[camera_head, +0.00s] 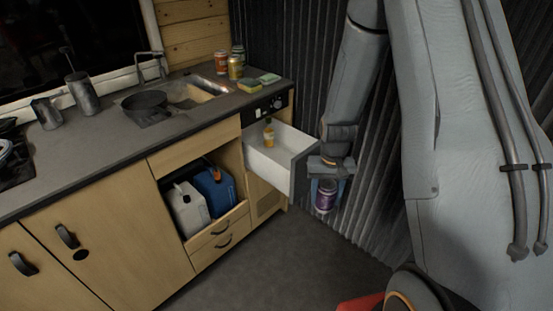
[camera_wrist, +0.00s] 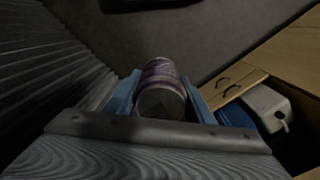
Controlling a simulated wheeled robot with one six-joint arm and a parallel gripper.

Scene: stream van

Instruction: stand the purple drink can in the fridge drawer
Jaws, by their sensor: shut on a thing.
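The purple drink can (camera_head: 325,197) is held between the blue fingers of my gripper (camera_head: 327,186). It hangs roughly upright, to the right of the fridge drawer and outside it. In the wrist view the can (camera_wrist: 161,88) sits between the two fingers of my gripper (camera_wrist: 160,95), with the dark floor beyond it. The white fridge drawer (camera_head: 270,160) is pulled open from under the counter, with a dark grey front panel (camera_head: 300,172). A small orange-yellow bottle (camera_head: 269,135) stands inside it, and the visible drawer floor around it is bare.
On the counter (camera_head: 85,135) are several cans (camera_head: 235,66), sponges (camera_head: 249,86), a sink (camera_head: 195,93) and a dark pot (camera_head: 146,107). Jerrycans (camera_head: 214,190) sit in an open cabinet left of the drawer. A corrugated dark wall (camera_head: 365,215) stands close behind my gripper.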

